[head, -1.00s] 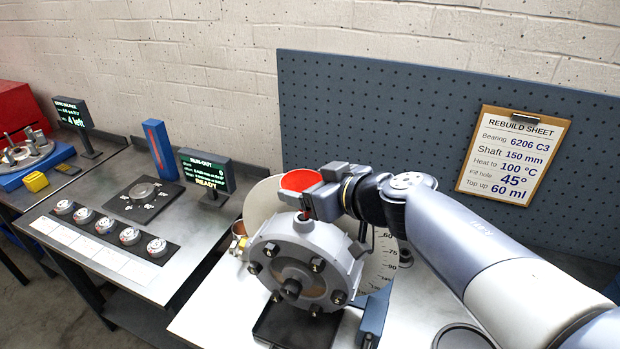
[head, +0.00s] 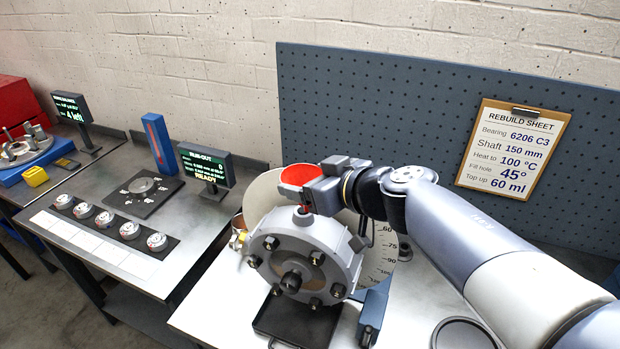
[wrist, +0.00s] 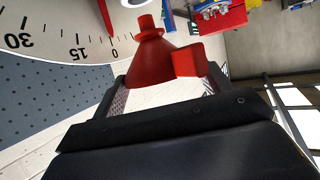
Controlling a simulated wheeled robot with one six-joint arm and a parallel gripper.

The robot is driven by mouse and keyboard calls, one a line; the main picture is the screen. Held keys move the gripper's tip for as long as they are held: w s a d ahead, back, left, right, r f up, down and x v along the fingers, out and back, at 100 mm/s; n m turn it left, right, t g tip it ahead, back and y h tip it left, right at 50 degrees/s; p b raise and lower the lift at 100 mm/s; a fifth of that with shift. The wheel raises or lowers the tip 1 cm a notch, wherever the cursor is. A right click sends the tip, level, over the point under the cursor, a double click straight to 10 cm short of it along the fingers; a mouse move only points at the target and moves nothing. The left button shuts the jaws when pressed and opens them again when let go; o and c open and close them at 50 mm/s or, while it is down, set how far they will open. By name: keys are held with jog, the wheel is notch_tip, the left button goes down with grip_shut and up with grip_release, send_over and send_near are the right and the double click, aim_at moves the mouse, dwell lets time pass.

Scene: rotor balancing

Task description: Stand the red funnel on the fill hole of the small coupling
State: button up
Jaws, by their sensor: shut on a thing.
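The red funnel (head: 300,174) is upright in my gripper (head: 312,192), wide mouth up, over the top of the grey round coupling (head: 335,250). Its spout points down at the raised boss (head: 303,217) on the coupling's upper rim. The fingers partly cover the funnel's lower part, so I cannot tell whether the spout is in the hole or just above it. In the wrist view the funnel (wrist: 150,65) appears with its spout towards the top and a red block at its side between my gripper's fingers (wrist: 165,90).
A pale angle dial (head: 382,255) stands behind the coupling. A black tray (head: 290,325) lies below it, with a blue-grey block (head: 373,310) at its right. The pegboard (head: 430,120) rises behind. A run-out display (head: 205,168) stands on the left bench.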

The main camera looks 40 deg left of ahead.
jog(key=shift+f+b, duration=0.55)
jog(key=shift+f, duration=1.15)
jog(key=o, duration=1.1)
jog(key=shift+c, duration=0.2)
jog(key=shift+c, duration=0.5)
jog(key=shift+r+p, duration=0.75)
jog(key=shift+r, duration=3.8)
jog(key=shift+f, duration=0.15)
